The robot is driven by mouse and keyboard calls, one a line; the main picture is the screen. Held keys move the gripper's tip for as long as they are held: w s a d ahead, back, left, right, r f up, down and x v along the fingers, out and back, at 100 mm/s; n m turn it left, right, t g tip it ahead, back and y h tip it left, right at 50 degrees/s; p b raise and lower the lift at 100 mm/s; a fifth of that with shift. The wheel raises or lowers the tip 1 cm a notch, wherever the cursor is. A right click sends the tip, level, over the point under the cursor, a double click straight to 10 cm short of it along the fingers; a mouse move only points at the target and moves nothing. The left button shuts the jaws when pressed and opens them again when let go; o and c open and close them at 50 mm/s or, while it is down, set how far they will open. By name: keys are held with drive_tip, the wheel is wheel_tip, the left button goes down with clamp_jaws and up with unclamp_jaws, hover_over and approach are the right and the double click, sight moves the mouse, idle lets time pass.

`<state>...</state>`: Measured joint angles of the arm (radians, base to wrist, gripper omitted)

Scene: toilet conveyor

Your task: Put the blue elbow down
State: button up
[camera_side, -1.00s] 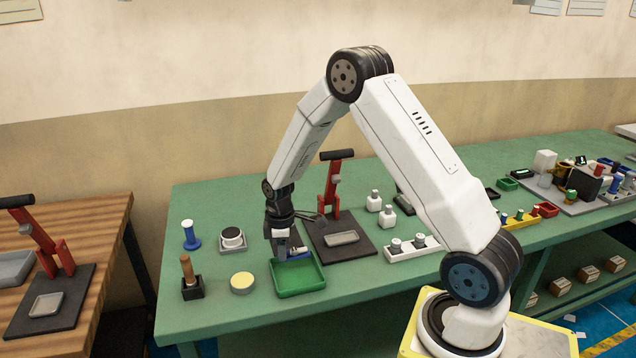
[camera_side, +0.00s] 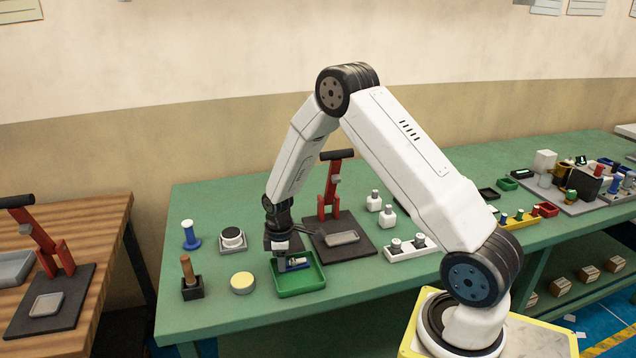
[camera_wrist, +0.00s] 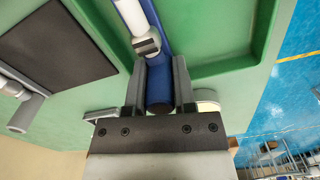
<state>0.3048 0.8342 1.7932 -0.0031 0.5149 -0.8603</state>
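The blue elbow (camera_wrist: 160,88) sits between the two fingers of my gripper (camera_wrist: 160,80) in the wrist view, and both fingers appear to touch its sides. A white part with a grey collar (camera_wrist: 147,46) lies alongside the blue piece. In the side view my gripper (camera_side: 293,264) points down inside the green tray (camera_side: 302,289), with a little of the blue elbow (camera_side: 296,261) showing beside the fingers. I cannot tell whether the elbow touches the tray floor. The tray's green wall (camera_wrist: 222,65) also shows in the wrist view.
A red-handled press (camera_side: 331,190) on a dark plate stands behind the tray. A yellow-topped round tin (camera_side: 242,283) and a wooden-handled tool (camera_side: 188,268) in a black block stand to the left. A white rack (camera_side: 412,248) stands to the right.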

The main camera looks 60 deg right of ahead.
drive_tip(key=shift+o, duration=0.4)
drive_tip(key=shift+r, duration=6.2)
drive_tip(key=shift+a, duration=0.1)
drive_tip(key=s+a+r+m+t, duration=0.2)
drive_tip(key=s+a+m, duration=0.4)
drive_tip(key=s+a, duration=0.7)
drive_tip(key=shift+s+a+t, duration=0.15)
drive_tip(key=shift+s+t, duration=0.15)
drive_tip(key=shift+s, duration=0.5)
